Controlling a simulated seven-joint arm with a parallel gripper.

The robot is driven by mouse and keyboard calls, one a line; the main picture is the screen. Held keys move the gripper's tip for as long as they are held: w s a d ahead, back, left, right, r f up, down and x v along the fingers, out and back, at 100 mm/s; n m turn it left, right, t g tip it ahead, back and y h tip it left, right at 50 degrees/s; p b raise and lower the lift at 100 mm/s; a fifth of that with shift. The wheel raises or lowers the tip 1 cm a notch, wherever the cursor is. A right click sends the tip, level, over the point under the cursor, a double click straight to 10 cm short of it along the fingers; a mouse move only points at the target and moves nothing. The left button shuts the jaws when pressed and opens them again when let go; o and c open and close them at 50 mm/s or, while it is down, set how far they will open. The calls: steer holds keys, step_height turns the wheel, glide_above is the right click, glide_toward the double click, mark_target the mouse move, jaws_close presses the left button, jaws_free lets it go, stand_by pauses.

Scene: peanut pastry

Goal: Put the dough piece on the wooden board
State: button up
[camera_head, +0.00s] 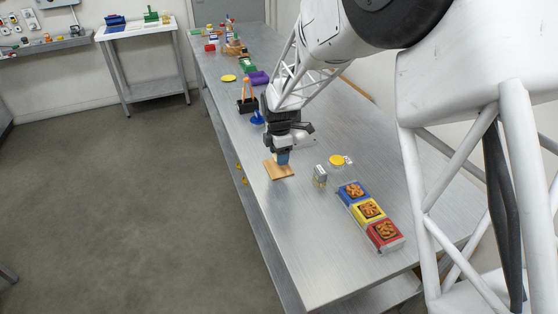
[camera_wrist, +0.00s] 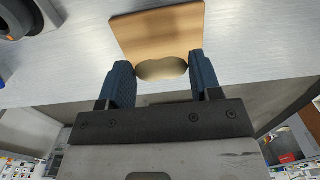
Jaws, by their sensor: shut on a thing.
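The dough is hidden in the head view. I cannot tell whether it touches the board.
Blue, yellow and red trays (camera_head: 369,211) with brown pieces stand at the near right. A small metal item (camera_head: 320,176) and a yellow disc (camera_head: 337,160) are right of the board. A purple item (camera_head: 257,78) and other things stand farther back. The near table (camera_head: 310,245) is bare.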

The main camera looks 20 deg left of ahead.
steer(key=shift+f, duration=1.45)
steer(key=shift+f, duration=0.15)
steer(key=o, duration=0.9)
step_height(320, 180, up, 12)
steer(key=shift+r, duration=0.15)
steer(key=shift+d, duration=0.1)
